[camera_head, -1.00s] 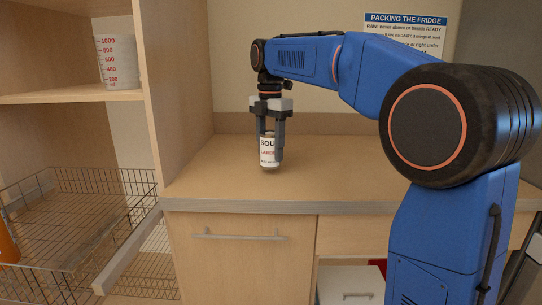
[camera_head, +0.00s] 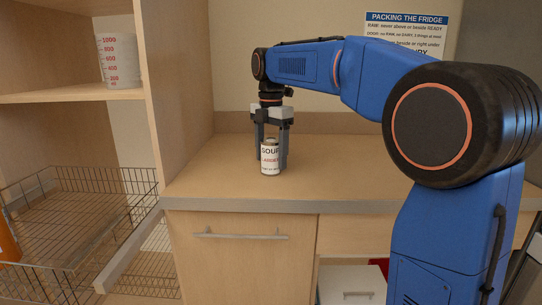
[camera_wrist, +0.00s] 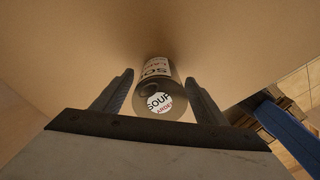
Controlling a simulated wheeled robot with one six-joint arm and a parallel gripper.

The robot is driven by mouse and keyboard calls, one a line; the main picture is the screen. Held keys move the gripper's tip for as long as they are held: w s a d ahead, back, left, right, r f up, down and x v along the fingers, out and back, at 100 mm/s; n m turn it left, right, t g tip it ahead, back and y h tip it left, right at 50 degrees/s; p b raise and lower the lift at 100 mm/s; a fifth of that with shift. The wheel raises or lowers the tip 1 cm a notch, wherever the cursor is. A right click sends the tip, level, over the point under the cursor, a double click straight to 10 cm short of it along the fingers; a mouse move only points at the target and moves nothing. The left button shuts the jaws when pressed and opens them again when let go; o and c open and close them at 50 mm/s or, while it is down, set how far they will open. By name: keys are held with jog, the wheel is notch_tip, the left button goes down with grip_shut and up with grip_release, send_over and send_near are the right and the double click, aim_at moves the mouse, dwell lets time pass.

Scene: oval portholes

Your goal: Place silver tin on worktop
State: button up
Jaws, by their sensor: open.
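The silver tin (camera_head: 270,158) has a white label reading SOUP and stands upright on the wooden worktop (camera_head: 340,170). My gripper (camera_head: 272,163) is above the tin, pointing down, with its fingers open on either side of it. In the wrist view the tin (camera_wrist: 158,90) shows between the spread fingers of my gripper (camera_wrist: 161,82), with a gap on each side.
A wire basket (camera_head: 80,225) is at the lower left, and a shelf with a measuring beaker (camera_head: 118,62) is above it. A drawer front (camera_head: 240,255) lies below the worktop edge. The worktop right of the tin is clear.

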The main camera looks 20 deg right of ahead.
notch_tip(320, 180, up, 12)
jog(key=shift+r, duration=0.1)
dwell(0.4)
